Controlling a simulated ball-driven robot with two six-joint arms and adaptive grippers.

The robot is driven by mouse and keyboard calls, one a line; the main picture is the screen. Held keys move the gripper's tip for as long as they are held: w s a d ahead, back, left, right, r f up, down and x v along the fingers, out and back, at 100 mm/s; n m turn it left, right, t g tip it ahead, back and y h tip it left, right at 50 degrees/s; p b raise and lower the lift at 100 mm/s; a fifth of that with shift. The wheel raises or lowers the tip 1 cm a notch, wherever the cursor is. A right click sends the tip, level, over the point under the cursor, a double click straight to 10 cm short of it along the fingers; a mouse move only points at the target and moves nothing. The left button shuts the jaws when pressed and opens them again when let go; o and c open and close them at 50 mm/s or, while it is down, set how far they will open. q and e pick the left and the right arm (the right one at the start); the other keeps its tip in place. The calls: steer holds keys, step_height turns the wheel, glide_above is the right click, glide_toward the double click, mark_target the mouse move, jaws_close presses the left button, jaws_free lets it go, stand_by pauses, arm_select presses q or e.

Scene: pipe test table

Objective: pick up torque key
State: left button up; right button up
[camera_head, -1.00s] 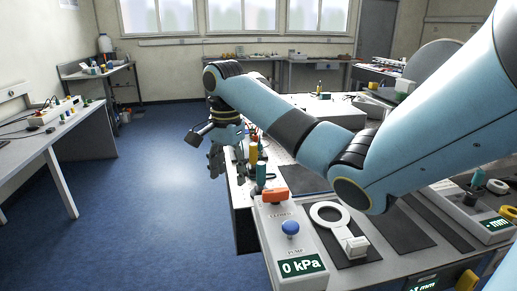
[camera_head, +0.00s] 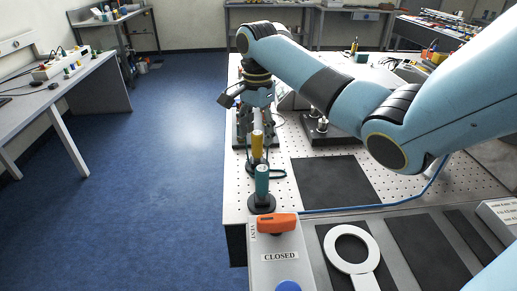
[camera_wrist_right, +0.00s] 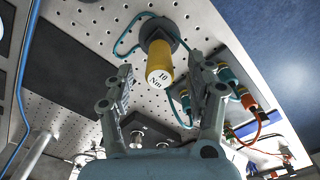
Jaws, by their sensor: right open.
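The torque key, as far as I can tell, is the yellow handle (camera_head: 257,143) marked "10 Nm". It stands upright on a dark base near the left edge of the perforated table. It also shows in the right wrist view (camera_wrist_right: 158,64), with a teal cord looped at its base. My right gripper (camera_head: 256,122) is just beyond it in the head view, pointing down. In the wrist view the gripper's (camera_wrist_right: 160,75) two fingers are spread apart, with the yellow handle seen between and beyond their tips. The gap is empty and I see no contact. My left gripper is not in view.
A teal handle (camera_head: 261,183) stands on a dark base just in front of the yellow one. Nearer are a grey box with an orange lever (camera_head: 277,223) and a white ring tool (camera_head: 351,249). A bare black mat (camera_head: 336,181) lies to the right.

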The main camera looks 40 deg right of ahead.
mark_target(257, 151)
steer(key=shift+f+p, duration=0.35)
steer(key=shift+f, duration=2.85)
jaws_close()
